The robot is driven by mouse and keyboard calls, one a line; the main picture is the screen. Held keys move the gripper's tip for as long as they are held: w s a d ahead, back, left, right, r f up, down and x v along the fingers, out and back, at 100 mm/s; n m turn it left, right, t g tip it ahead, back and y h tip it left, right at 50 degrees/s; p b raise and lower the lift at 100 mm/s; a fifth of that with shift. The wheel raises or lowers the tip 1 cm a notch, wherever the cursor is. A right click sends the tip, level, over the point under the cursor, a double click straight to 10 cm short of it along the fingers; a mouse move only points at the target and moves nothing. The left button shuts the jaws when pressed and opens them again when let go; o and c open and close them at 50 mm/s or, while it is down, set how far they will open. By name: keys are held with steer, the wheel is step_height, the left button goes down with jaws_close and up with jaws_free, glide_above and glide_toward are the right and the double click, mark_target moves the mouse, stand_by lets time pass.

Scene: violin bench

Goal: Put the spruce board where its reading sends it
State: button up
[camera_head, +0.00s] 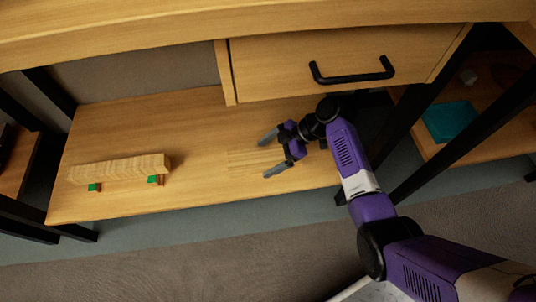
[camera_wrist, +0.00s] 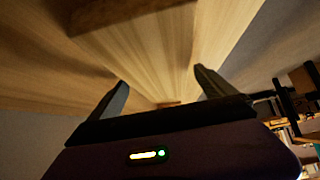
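A pale, finely striped flat piece of wood (camera_head: 248,161), which looks like a spruce board, lies on the lower shelf (camera_head: 200,120) under the drawer. Its right part is hidden by my gripper. My gripper (camera_head: 270,155) is open and empty, with one finger toward the back and one toward the front, over or beside this pale piece. I cannot tell whether it touches. In the wrist view the two dark fingers (camera_wrist: 163,88) stand wide apart over wood grain. No reading can be made out on the board.
A row of pale wood pieces (camera_head: 120,168) rests on two supports with green ends at the shelf's left. A closed drawer (camera_head: 345,62) with a black handle (camera_head: 352,77) hangs above. A teal block (camera_head: 450,121) sits on another shelf at right. Black legs (camera_head: 440,150) flank the shelf.

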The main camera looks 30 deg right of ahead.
steer(key=shift+d+r+p, duration=0.2)
steer(key=shift+r+p, duration=0.15)
steer(key=shift+r, duration=0.1)
steer(key=p+v, duration=0.2)
steer(key=v, duration=0.5)
steer(key=shift+s+f+p, duration=0.1)
steer(key=shift+p, duration=0.3)
